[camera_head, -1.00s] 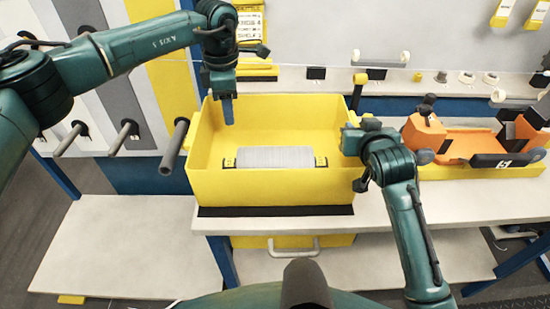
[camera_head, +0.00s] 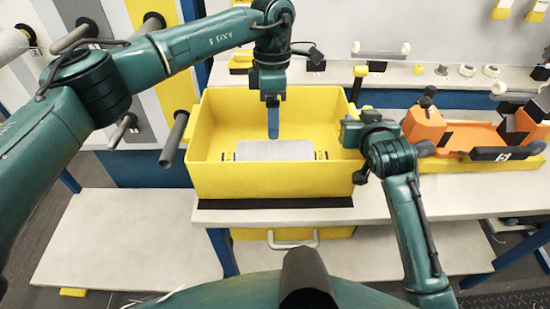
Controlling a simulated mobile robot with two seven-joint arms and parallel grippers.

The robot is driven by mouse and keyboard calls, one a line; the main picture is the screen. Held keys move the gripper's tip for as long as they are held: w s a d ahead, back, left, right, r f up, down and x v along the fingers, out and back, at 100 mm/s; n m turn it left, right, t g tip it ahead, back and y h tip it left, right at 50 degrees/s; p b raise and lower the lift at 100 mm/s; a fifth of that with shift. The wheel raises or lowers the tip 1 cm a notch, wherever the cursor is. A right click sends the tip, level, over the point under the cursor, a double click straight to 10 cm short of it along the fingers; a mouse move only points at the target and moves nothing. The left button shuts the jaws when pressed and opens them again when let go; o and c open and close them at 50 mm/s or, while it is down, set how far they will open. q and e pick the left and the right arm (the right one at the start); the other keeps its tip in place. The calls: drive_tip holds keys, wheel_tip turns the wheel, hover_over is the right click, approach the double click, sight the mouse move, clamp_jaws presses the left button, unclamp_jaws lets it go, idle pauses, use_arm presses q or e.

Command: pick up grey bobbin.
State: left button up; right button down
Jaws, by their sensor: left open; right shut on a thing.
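The grey bobbin (camera_head: 262,151) lies crosswise on the floor of the yellow bin (camera_head: 262,183), with black and yellow marked ends. My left gripper (camera_head: 273,135) points down into the bin and is open. Its blue fingers overlap the bobbin's far edge in the picture, and I cannot tell whether they touch it. My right gripper (camera_head: 347,134) is at the bin's right wall, shut on what looks like its rim. The exact contact is hidden by the gripper.
The bin stands on a pale bench (camera_head: 376,205). An orange holder (camera_head: 468,138) stands to the right. Grey rods (camera_head: 174,140) stick out left of the bin. A back shelf (camera_head: 400,78) carries small spools. The lower shelf (camera_head: 110,245) has free room at left.

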sight(276, 145)
use_arm(q)
drive_tip(key=o, duration=0.3)
drive_tip(key=f, duration=0.1)
drive_tip(key=s+f, duration=0.1)
drive_tip(key=f, duration=0.3)
drive_tip(key=shift+s+d+f, duration=0.2)
drive_tip(key=shift+s+d, duration=0.05)
drive_tip(key=shift+d, duration=0.1)
drive_tip(key=shift+s+a+f, duration=0.1)
drive_tip(key=shift+s+f, duration=0.05)
drive_tip(key=shift+f, duration=0.9)
drive_tip(key=shift+s+d+f, duration=0.1)
drive_tip(key=shift+s+f, duration=0.1)
drive_tip(key=shift+f, duration=0.85)
drive_tip(key=shift+s+a+f, duration=0.1)
drive_tip(key=shift+s+f, duration=0.05)
drive_tip(key=shift+f, duration=0.9)
drive_tip(key=shift+r, duration=0.15)
drive_tip(key=c, duration=1.2)
